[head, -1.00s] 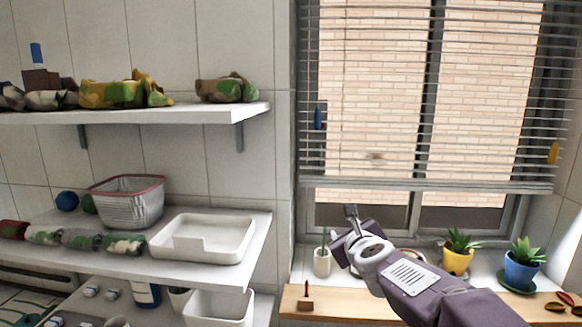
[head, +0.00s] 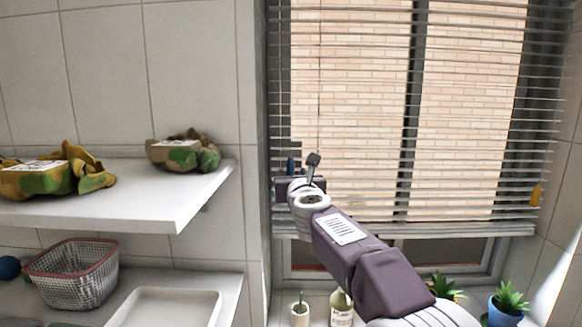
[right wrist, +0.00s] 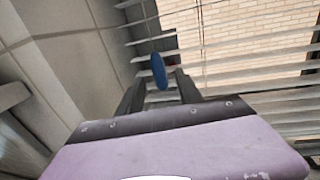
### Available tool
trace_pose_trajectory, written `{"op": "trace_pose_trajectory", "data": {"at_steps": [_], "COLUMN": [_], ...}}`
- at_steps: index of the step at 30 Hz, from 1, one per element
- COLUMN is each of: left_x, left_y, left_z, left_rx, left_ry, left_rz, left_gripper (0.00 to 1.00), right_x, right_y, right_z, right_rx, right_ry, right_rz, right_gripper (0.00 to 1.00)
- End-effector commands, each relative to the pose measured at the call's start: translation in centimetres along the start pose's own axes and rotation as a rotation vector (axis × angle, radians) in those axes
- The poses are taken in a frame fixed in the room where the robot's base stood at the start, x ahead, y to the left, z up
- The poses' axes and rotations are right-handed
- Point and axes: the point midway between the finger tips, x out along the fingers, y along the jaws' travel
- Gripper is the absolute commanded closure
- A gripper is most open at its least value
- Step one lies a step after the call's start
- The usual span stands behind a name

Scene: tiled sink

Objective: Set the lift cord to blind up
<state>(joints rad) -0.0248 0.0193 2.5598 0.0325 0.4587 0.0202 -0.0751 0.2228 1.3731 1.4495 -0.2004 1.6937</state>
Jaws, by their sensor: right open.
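A window blind (head: 465,120) hangs lowered over most of the window, its bottom rail just above the sill area. A blue cord pull (head: 291,166) hangs at the blind's left side, and an orange pull (head: 536,195) at its right side. Which of them is the lift cord is not marked. My right gripper (head: 289,183) is raised just below the blue pull; its fingers are mostly hidden in the head view. In the right wrist view the open fingers (right wrist: 158,82) stand either side of the blue pull (right wrist: 158,65), which shows at their tips, not gripped. My left gripper is out of view.
A wall shelf (head: 120,205) with wrapped items juts out left of the window. Below it are a mesh basket (head: 75,280) and a white tray (head: 165,308). Potted plants (head: 507,305) and a bottle (head: 341,310) stand on the sill.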

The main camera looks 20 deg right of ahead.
Motion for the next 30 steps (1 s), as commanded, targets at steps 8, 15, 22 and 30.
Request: {"op": "trace_pose_trajectory", "data": {"at_steps": [8,15,22,30], "left_x": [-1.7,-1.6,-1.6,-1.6], "left_y": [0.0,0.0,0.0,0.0], "left_z": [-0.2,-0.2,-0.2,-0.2], "left_rx": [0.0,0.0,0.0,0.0], "left_ry": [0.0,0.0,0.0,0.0], "left_rz": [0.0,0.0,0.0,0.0], "left_gripper": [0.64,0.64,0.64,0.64], "right_x": [3.5,3.6,3.6,3.6], "right_y": [0.0,0.0,0.0,0.0], "right_z": [0.2,0.1,0.1,0.1], "right_rx": [0.0,0.0,0.0,-0.001], "right_ry": [0.0,-0.001,-0.001,-0.001], "right_rz": [0.0,0.0,0.0,0.0], "right_gripper": [0.58,0.58,1.0,1.0]}}
